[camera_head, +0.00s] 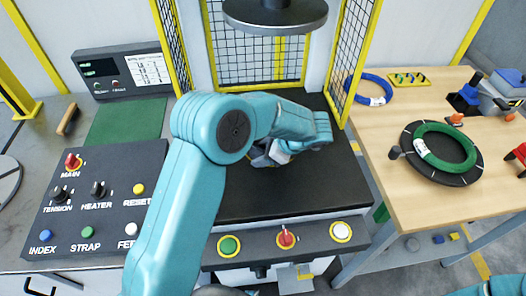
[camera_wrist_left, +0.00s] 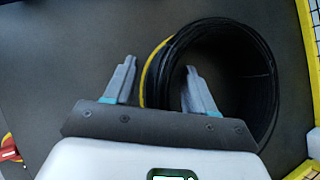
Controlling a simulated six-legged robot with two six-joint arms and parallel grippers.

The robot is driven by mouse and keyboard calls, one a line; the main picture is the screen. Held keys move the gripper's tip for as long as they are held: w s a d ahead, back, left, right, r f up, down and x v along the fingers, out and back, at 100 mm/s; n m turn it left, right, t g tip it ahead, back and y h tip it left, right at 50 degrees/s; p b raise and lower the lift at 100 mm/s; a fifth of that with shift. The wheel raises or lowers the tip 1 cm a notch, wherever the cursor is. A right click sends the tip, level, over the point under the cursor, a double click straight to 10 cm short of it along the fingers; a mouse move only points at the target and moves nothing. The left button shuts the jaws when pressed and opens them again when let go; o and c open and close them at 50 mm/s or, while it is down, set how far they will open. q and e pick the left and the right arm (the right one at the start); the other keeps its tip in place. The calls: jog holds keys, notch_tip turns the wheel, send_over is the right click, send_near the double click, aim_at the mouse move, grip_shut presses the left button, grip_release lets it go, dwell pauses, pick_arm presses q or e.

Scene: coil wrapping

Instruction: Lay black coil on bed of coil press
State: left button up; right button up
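The black coil (camera_wrist_left: 268,75) shows in the left wrist view, a ring of dark strands with a yellow strip along its left side. It lies on the dark press bed (camera_wrist_left: 70,60). My left gripper (camera_wrist_left: 160,82) is open, its fingers apart at the coil's left side. One finger is outside the ring and the other overlaps the ring's opening; I cannot tell how deep they reach. In the head view the left gripper (camera_head: 268,155) is over the press bed (camera_head: 270,195), and my arm hides the coil. My right gripper is out of view.
The round press head (camera_head: 275,15) hangs above the bed, with yellow-framed mesh guards (camera_head: 352,50) at the sides. A button panel (camera_head: 285,241) fronts the bed. A control box (camera_head: 95,195) stands left; a wooden table (camera_head: 430,205) with a green coil (camera_head: 443,165) stands right.

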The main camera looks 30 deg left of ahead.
pick_arm(q)
jog(key=v, duration=1.2)
jog(key=shift+b, duration=0.35)
